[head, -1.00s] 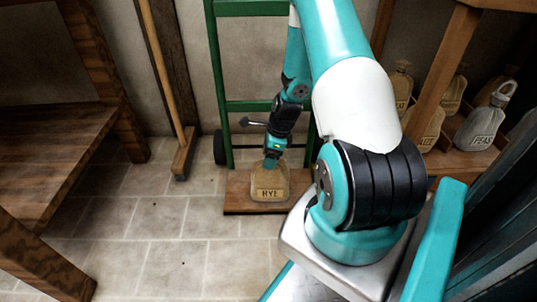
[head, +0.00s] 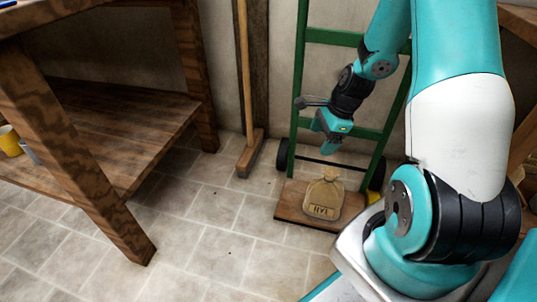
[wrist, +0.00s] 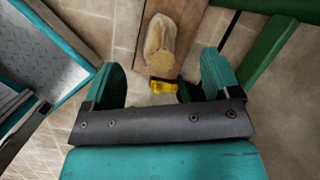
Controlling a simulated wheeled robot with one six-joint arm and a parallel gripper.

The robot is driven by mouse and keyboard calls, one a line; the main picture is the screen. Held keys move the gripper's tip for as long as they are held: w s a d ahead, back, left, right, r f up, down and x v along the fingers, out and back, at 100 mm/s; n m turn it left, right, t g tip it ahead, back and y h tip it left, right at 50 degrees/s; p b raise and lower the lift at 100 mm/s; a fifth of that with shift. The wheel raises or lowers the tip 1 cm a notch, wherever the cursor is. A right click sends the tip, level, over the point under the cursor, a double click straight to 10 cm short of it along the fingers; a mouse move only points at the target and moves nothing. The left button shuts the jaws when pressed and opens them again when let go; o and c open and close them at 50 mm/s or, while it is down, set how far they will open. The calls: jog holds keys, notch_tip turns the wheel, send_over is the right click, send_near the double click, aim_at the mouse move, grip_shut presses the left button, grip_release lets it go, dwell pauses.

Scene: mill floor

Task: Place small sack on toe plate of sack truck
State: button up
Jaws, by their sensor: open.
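The small sack (head: 323,197), tan and labelled RYE, stands on the wooden toe plate (head: 290,206) of the green sack truck (head: 299,85). In the wrist view the sack (wrist: 161,47) rests on the wooden plate (wrist: 190,48), beyond my fingertips. My gripper (head: 328,146) is above the sack and apart from it. In the wrist view my gripper (wrist: 160,80) is open, with nothing between its two teal fingers.
A wooden bench (head: 110,115) with a low shelf stands at the left, with a yellow cup (head: 9,141) on it. A broom (head: 247,150) leans on the wall between bench and truck. The tiled floor (head: 215,255) in front is clear.

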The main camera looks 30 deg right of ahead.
jog(key=s+a+r+n+y, duration=0.1)
jog(key=a+r+n, duration=0.65)
jog(key=a, duration=0.25)
jog(key=s+a+r+n, duration=0.2)
jog(key=a+r+n, duration=0.55)
jog(key=a, duration=0.35)
jog(key=s+a+r+n+g, duration=0.1)
jog(key=s+a+r+n, duration=0.2)
jog(key=s+a+n, duration=0.2)
jog(key=s+a+r+n+g, duration=0.1)
jog(key=s+a+r+n, duration=0.2)
jog(key=s+n, duration=0.5)
jog(key=shift+s+a+r+n+y, duration=0.25)
jog(key=shift+a+n+y, duration=0.15)
jog(key=shift+a+n, duration=0.5)
jog(key=shift+r, duration=0.1)
